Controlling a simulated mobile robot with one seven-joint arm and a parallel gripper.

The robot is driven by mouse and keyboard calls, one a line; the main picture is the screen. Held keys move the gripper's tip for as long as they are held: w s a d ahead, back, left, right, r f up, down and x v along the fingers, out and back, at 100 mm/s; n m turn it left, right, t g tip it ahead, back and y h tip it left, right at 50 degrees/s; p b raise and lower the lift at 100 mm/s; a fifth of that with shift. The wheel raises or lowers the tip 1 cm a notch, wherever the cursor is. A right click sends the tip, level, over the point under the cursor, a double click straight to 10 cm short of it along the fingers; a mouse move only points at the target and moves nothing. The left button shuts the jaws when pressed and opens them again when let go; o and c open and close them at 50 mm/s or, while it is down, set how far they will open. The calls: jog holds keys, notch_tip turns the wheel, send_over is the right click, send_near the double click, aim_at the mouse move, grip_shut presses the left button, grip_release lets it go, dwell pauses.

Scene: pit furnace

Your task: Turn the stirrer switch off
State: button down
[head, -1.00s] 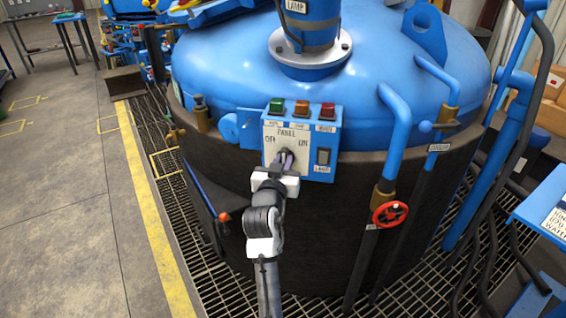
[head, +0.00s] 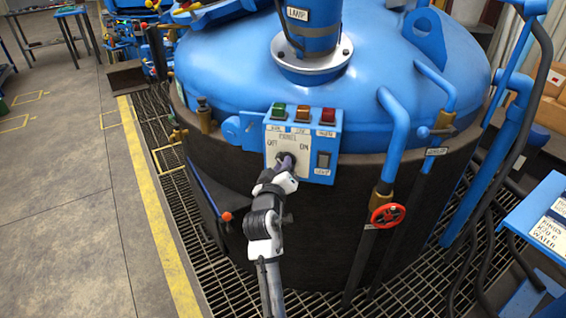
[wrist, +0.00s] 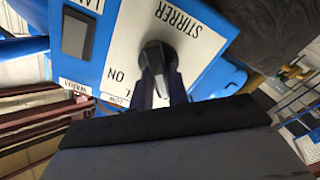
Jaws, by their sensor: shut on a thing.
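The stirrer switch (wrist: 158,57) is a dark knob on the white face of a blue control panel (head: 331,135). The wrist view shows the panel upside down, with the STIRRER label (wrist: 194,12) beside the knob. In the head view, OFF is printed at the knob's upper left and ON at its upper right. My gripper (wrist: 163,82) is shut on the knob, one finger on each side. It also shows in the head view (head: 286,162), partly covering the knob. I cannot tell which marking the knob points to.
Red, orange and green buttons (head: 303,114) line the panel's top. A dark rocker switch (head: 323,160) is at its right. A red handwheel (head: 388,215) on a blue pipe stands lower right. Yellow-lined floor (head: 90,210) is clear at left.

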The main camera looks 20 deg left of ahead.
jog(key=shift+n, duration=0.5)
jog(key=c, duration=1.4)
grip_release()
jog(key=shift+o, duration=0.2)
jog(key=shift+s, duration=0.1)
jog(key=s+d+b, duration=0.1)
jog(key=s+b, duration=0.1)
jog(key=s, duration=1.1)
jog(key=shift+s+d+b, duration=0.25)
jog(key=shift+d+b, duration=0.1)
jog(key=shift+d, duration=0.05)
